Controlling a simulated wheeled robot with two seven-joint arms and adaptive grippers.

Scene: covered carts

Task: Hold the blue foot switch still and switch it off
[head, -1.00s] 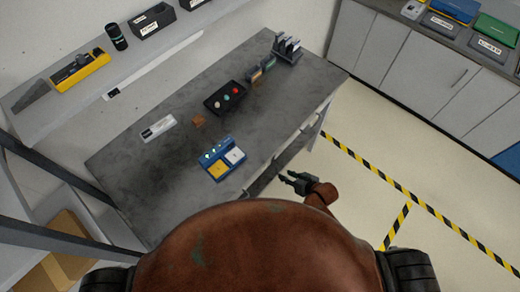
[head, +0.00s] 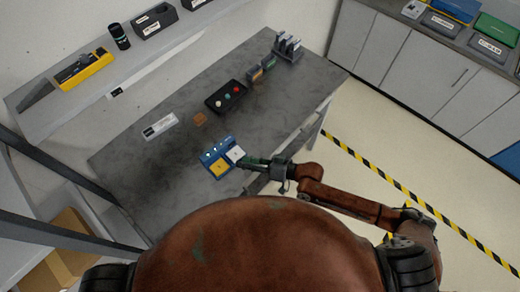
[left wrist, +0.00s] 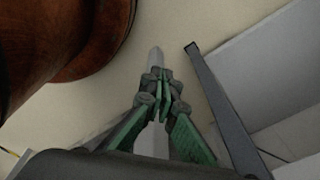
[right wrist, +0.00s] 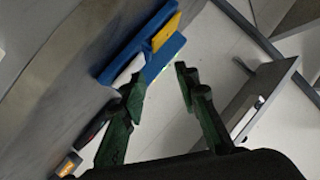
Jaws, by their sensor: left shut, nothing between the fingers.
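The blue foot switch (head: 223,160) lies near the table's front edge, with a yellow pedal (head: 219,169), a white pedal (head: 235,154) and small lights along its back. In the right wrist view the switch (right wrist: 167,52) lies just beyond the fingertips. My right gripper (head: 246,163) is at the switch's right side, close to the white pedal; I cannot tell whether it touches. In the right wrist view its fingers (right wrist: 160,80) are apart with nothing between them. My left gripper (left wrist: 160,85) is shut and empty over the floor, and is out of the head view.
On the grey table (head: 150,185) are a black button box (head: 226,97), a small brown block (head: 200,119), a white labelled box (head: 160,126) and a rack (head: 288,48) at the far end. A wall shelf (head: 45,108) runs behind. The table left of the switch is clear.

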